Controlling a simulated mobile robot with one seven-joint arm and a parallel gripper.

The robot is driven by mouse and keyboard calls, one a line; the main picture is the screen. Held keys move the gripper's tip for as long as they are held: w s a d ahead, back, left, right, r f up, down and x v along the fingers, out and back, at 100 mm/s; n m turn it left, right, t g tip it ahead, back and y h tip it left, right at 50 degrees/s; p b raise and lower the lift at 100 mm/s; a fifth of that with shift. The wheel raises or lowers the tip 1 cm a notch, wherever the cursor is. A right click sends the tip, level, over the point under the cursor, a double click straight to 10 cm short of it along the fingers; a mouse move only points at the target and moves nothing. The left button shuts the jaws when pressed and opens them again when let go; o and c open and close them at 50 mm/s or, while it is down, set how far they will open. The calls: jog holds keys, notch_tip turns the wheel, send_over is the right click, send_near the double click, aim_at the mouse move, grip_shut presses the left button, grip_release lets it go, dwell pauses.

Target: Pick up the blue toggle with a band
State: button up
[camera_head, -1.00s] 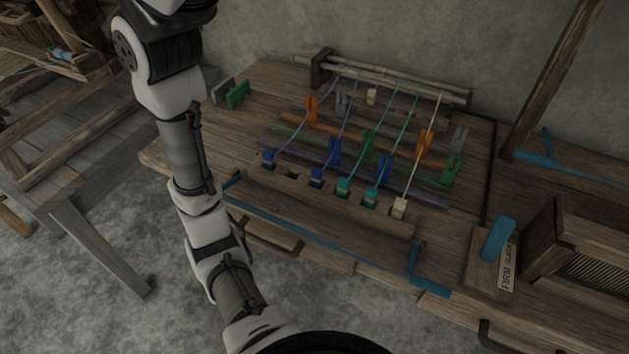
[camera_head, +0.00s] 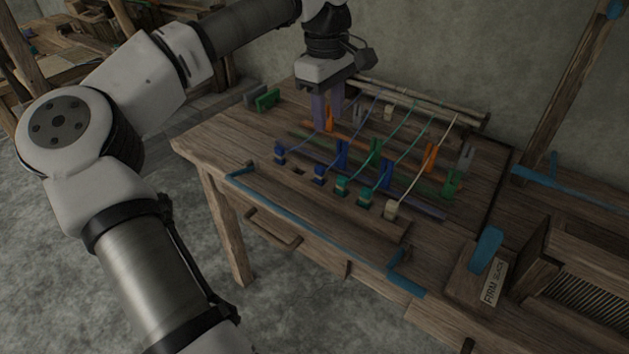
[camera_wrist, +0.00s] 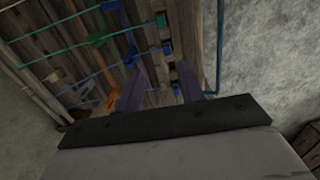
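Two dark blue toggles, each with a pale band, stand in the front row of the bench: one at the left end (camera_head: 280,152) and one to its right (camera_head: 319,174). Cords run back from them. In the wrist view, small blue pieces show near the fingers, one between them (camera_wrist: 176,89) and one farther up (camera_wrist: 168,47). I cannot tell for sure which toggle each is. My gripper (camera_head: 326,124) points down above the back left of the rack, its two purple fingers apart. In the wrist view my gripper (camera_wrist: 158,68) is open, with nothing visibly held.
Teal toggles (camera_head: 341,187) and a cream one (camera_head: 391,210) continue the front row. Upright blue, green (camera_head: 375,151) and orange (camera_head: 430,158) pegs stand behind, among stretched cords. A green block (camera_head: 267,99) lies at back left. A wooden box (camera_head: 580,262) stands at right.

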jog(key=a+f, duration=0.1)
jog(key=a, duration=0.1)
send_over(320, 167)
jog(key=shift+y, duration=0.3)
notch_tip(320, 167, down, 7)
jog(key=shift+a+r, duration=0.1)
jog(key=shift+r, duration=0.1)
jog(key=shift+f, duration=3.25)
grip_shut()
